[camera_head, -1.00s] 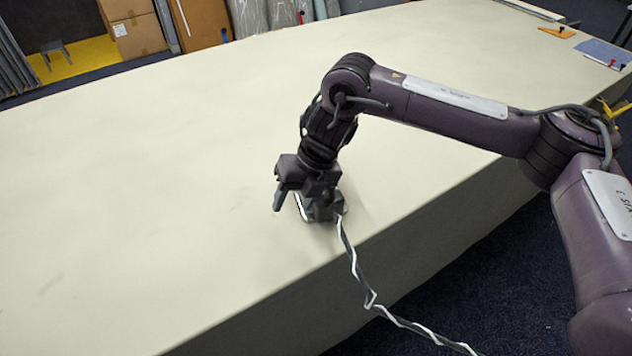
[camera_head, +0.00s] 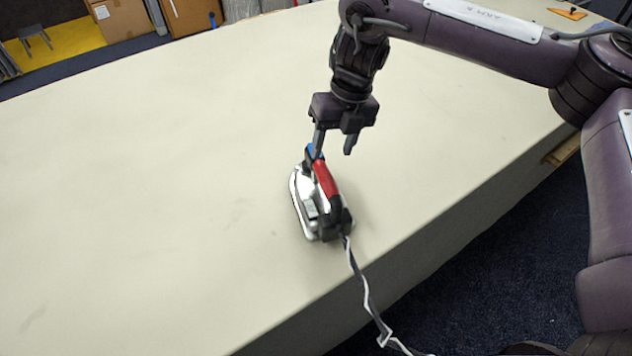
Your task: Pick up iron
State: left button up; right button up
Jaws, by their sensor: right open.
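An iron (camera_head: 311,209) with a silver body and a red and black handle lies on the long cream table (camera_head: 160,190), near its front edge. Its cord (camera_head: 366,295) runs from its rear over the table edge. My right gripper (camera_head: 334,152) is open and points down just beyond the handle's front end. One finger overlaps the blue tip of the iron in the picture; I cannot tell whether it touches. The other finger is to the right, with nothing between the two. My left gripper is not in view.
The table around the iron is bare, with wide free room to the left. An orange triangular item (camera_head: 567,13) lies at the far right. Cardboard boxes (camera_head: 120,17) and a grey stool (camera_head: 35,38) stand on the floor beyond the table.

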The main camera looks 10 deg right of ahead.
aim_at(323, 165)
jog(key=f+p, duration=0.1)
jog(key=a+f, duration=0.1)
jog(key=f+p, duration=0.1)
jog(key=f, duration=0.1)
jog(key=shift+s+a+p, duration=0.25)
jog(key=shift+a+p, duration=0.1)
jog(key=shift+w+a+f+p, duration=0.15)
jog(key=shift+f+p, duration=0.05)
jog(key=shift+f, duration=0.45)
jog(key=shift+w+a+f+p, duration=0.1)
jog(key=shift+f+p, duration=0.05)
jog(key=shift+f, duration=0.7)
jog(key=c, duration=0.4)
grip_shut()
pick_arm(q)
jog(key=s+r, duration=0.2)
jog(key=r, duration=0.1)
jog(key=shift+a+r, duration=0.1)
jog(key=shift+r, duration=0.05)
pick_arm(e)
jog(key=shift+w+r, duration=0.1)
jog(key=shift+w, duration=0.05)
